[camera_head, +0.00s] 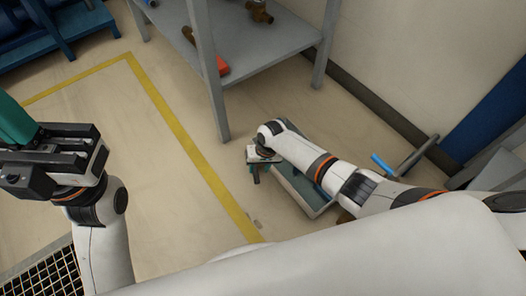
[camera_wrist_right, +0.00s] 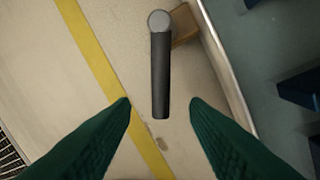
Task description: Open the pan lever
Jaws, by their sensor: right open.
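In the right wrist view, a dark lever handle (camera_wrist_right: 160,75) with a round grey end extends between and ahead of the fingertips. My right gripper (camera_wrist_right: 160,101) is open, with one green finger on each side of the handle's lower end and visible gaps to both. In the head view my right gripper (camera_head: 254,170) points down beside the pan (camera_head: 322,210), a tray with a pale rim, partly hidden by my right arm. The pan's pale edge (camera_wrist_right: 226,75) also shows in the wrist view. My left gripper (camera_head: 15,125) is at the left edge, its green fingers partly cut off.
A brown block (camera_wrist_right: 185,26) sits beside the lever's round end. A grey shelf table (camera_head: 270,65) stands behind, its leg close to my right gripper. A grey bar with a blue grip (camera_head: 381,164) is right of my arm. Open floor with a yellow line (camera_head: 190,160) lies left.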

